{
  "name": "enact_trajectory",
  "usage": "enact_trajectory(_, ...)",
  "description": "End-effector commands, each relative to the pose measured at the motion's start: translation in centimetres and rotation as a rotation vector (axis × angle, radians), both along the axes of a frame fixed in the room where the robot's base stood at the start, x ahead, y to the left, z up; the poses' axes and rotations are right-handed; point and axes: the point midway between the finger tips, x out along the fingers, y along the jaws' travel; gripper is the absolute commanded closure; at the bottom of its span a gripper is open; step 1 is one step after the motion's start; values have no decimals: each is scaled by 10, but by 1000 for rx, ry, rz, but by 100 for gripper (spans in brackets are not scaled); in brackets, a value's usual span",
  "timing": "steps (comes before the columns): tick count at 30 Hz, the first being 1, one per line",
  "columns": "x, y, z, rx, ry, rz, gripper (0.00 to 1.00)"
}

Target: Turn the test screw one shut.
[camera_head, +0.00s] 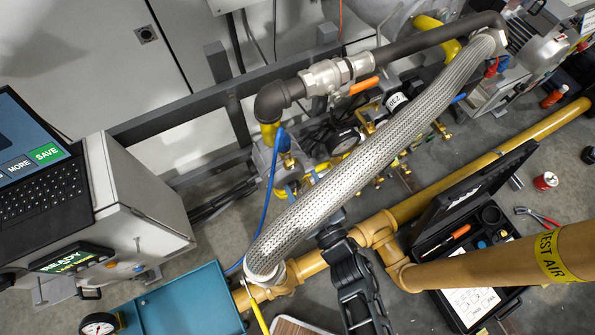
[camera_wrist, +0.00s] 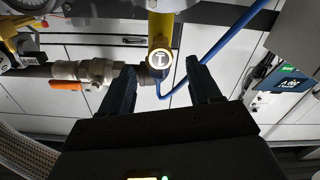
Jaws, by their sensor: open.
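In the wrist view, my gripper (camera_wrist: 161,72) is open, with its two dark fingers apart and nothing held between them. A round pale disc marked T (camera_wrist: 160,60) sits at the lower end of a yellow pipe (camera_wrist: 160,26), lined up between the fingertips; I cannot tell the remaining distance. A blue hose (camera_wrist: 183,93) loops just below it. No label reading test screw one is legible. In the head view, my arm rises at lower centre and its end is hidden behind the braided hose (camera_head: 370,152). Small brass fittings (camera_head: 286,158) show beside the blue hose.
An orange-handled valve (camera_head: 363,86) sits on the dark pipe. Yellow pipework (camera_head: 440,195) crosses behind my arm. An open black tool case (camera_head: 425,240) is at right, a blue box (camera_head: 190,302) at lower left. A laptop (camera_head: 40,165) stands on a grey cabinet.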

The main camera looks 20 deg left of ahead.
Motion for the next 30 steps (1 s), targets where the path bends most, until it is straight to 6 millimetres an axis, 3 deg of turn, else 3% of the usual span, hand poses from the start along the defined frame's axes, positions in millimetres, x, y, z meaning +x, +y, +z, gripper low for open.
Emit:
enact_trajectory(8, -17, -19, 0, 0, 0, 0, 37)
enact_trajectory(26, -18, -21, 0, 0, 1, -2, 37)
enact_trajectory(30, -29, -39, 2, 6, 12, -45, 37)
